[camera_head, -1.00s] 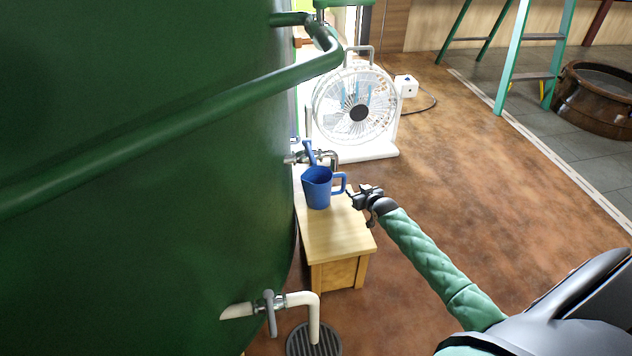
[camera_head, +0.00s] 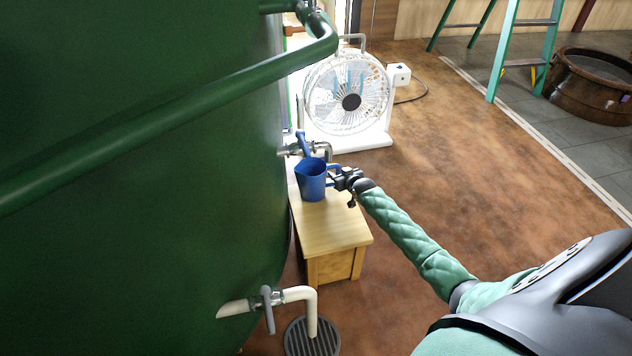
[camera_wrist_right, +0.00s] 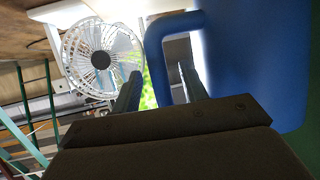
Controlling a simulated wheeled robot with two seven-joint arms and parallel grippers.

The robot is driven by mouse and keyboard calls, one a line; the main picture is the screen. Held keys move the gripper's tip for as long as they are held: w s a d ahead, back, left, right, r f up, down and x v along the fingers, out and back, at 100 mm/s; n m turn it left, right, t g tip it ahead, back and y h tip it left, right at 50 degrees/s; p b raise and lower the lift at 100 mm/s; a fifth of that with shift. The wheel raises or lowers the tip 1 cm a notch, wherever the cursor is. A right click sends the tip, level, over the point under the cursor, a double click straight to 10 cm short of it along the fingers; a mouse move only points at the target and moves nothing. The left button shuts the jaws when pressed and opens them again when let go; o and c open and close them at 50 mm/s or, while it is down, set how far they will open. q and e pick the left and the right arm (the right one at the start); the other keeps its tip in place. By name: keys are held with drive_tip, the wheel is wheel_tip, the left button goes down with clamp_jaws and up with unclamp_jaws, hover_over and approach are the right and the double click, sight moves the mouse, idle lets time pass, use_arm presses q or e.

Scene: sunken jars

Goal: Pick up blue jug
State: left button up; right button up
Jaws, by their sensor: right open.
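The blue jug (camera_head: 311,181) stands upright on the far part of a small wooden table, with its handle to the right. My right gripper (camera_head: 338,176) is at the handle side of the jug, open. In the right wrist view the jug (camera_wrist_right: 262,60) fills the right side, and its handle (camera_wrist_right: 156,60) reaches between the two fingers (camera_wrist_right: 160,88). One finger is left of the handle's outer bar and the other shows within the handle opening. I cannot tell whether they touch it. My left gripper is not in view.
A large green tank (camera_head: 130,240) stands close left of the wooden table (camera_head: 330,232). A tap (camera_head: 305,147) sticks out just behind the jug. A white fan (camera_head: 350,95) stands beyond. A lower pipe (camera_head: 300,296) ends over a floor drain (camera_head: 312,338). The brown floor to the right is clear.

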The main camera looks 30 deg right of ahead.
sight(340, 166)
drive_tip(key=shift+w+f, duration=0.1)
drive_tip(key=shift+w, duration=0.05)
drive_tip(key=shift+c, duration=0.4)
clamp_jaws()
wheel_tip(340, 166, up, 4)
drive_tip(key=shift+r+p, duration=0.15)
drive_tip(key=shift+p, duration=0.15)
drive_tip(key=s+d+r, duration=0.6)
drive_tip(key=s+d, duration=0.1)
drive_tip(key=d, duration=0.2)
drive_tip(key=shift+r, duration=0.4)
drive_tip(key=c, duration=0.8)
unclamp_jaws()
drive_tip(key=shift+s, duration=0.1)
clamp_jaws()
